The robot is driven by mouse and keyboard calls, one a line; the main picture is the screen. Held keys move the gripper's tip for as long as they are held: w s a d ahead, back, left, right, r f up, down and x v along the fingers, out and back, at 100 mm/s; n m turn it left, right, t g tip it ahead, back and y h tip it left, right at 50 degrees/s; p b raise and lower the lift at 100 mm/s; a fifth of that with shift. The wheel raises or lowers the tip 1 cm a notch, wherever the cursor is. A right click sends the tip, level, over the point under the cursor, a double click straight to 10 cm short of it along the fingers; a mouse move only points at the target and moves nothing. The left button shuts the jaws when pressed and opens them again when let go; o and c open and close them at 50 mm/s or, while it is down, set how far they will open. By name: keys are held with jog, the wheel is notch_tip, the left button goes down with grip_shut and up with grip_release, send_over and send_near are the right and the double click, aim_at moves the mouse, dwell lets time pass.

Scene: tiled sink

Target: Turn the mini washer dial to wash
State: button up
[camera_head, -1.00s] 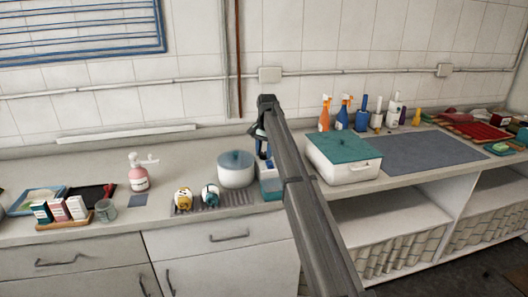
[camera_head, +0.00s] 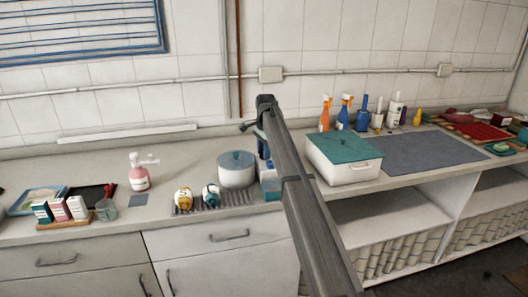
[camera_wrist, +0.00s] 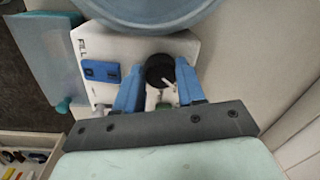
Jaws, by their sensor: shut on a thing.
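The mini washer dial (camera_wrist: 158,68) is a round black knob with a white pointer mark, on a white panel (camera_wrist: 92,45) with a "FILL" label and a blue switch. In the wrist view, my gripper (camera_wrist: 161,80) has its two blue fingers on either side of the dial, shut on it. The washer tub (camera_head: 236,175) is white with a bluish lid, on the counter in the head view. In that view my gripper (camera_head: 263,147) is at the tub's right, and my arm hides the dial.
A pink pump bottle (camera_head: 138,178) stands further left. A white bin with a green lid (camera_head: 343,157) stands right of my arm.

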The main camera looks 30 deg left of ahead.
dwell(0.4)
jog(key=o, duration=1.1)
jog(key=shift+c, duration=0.2)
jog(key=shift+r, duration=0.1)
notch_tip(320, 180, up, 14)
jog(key=shift+s+d+f, duration=0.2)
jog(key=shift+d, duration=0.2)
